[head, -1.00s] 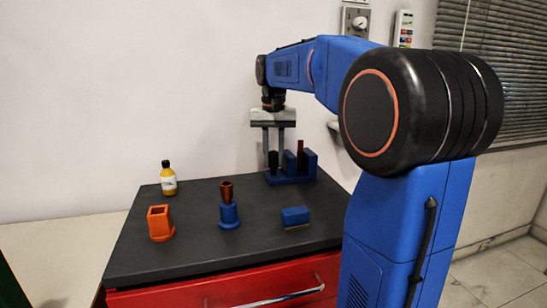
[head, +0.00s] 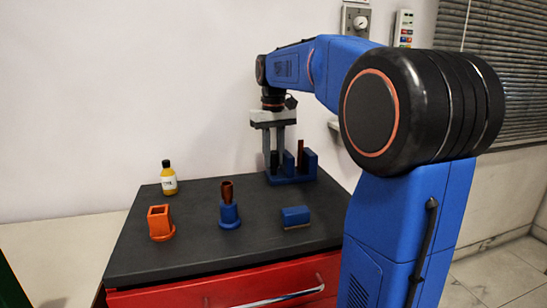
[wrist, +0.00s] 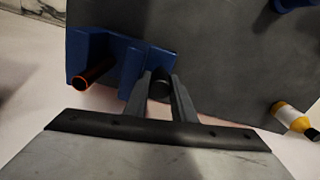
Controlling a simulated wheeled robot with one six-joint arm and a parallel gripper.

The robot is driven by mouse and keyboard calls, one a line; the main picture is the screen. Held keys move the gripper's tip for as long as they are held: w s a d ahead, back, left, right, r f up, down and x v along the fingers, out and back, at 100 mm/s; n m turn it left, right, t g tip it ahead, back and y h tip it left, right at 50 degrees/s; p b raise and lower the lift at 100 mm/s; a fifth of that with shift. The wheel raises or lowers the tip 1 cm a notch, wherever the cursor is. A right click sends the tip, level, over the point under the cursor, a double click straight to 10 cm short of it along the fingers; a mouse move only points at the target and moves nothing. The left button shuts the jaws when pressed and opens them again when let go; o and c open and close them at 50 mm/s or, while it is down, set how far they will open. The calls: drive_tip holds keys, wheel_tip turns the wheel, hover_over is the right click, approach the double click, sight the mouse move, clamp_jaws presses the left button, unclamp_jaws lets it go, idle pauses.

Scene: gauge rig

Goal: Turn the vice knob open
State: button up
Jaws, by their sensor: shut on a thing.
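The blue vice (head: 310,163) stands at the back right of the dark tabletop, with a dark reddish-brown tube (head: 300,150) upright in it. The vice also shows in the wrist view (wrist: 120,50), where the tube (wrist: 93,74) has an orange rim. The dark round vice knob (wrist: 160,90) is at the vice's side, between my fingers. My gripper (head: 274,160) points down at the left end of the vice. In the wrist view my gripper (wrist: 161,80) is shut on the knob with a finger on each side. The fingers partly hide the knob.
A yellow bottle (head: 169,183) with a black cap, an orange square holder (head: 160,223), a blue stand (head: 229,215) with a brown cup-like piece (head: 227,191), and a blue block (head: 295,217) are on the tabletop (head: 190,250). A wall is close behind the vice.

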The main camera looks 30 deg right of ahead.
drive_tip(key=o, duration=0.8)
drive_tip(key=shift+m, duration=0.3)
drive_tip(key=m, duration=0.4)
drive_tip(key=shift+m, duration=0.4)
wheel_tip(320, 180, up, 17)
drive_tip(key=shift+r, duration=0.2)
